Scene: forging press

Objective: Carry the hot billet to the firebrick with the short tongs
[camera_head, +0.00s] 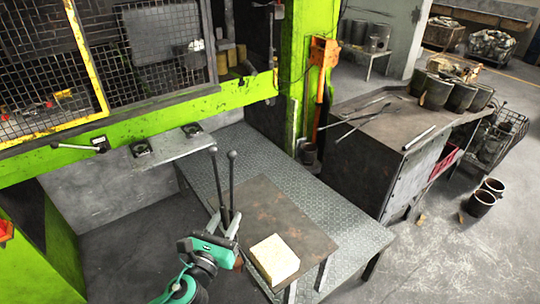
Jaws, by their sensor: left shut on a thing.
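The short tongs (231,185) show as two thin dark rods with ball ends, standing nearly upright. My left gripper (223,225), with teal parts, is shut around the lower part of these rods. The tongs' jaws are hidden behind my gripper. The firebrick (275,259) is a pale cream block lying just right of my gripper, at the near edge of a dark rusty plate (285,220). Its visible top is bare. I see no glowing billet; whether the hidden tong jaws hold it I cannot tell. My right gripper is not in view.
A grey treadplate table (355,255) surrounds the rusty plate. The green press frame (150,127) and mesh guard stand behind. A steel bench (375,135) with long tongs and dark buckets (460,97) stands right. Two buckets (484,198) stand on open floor.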

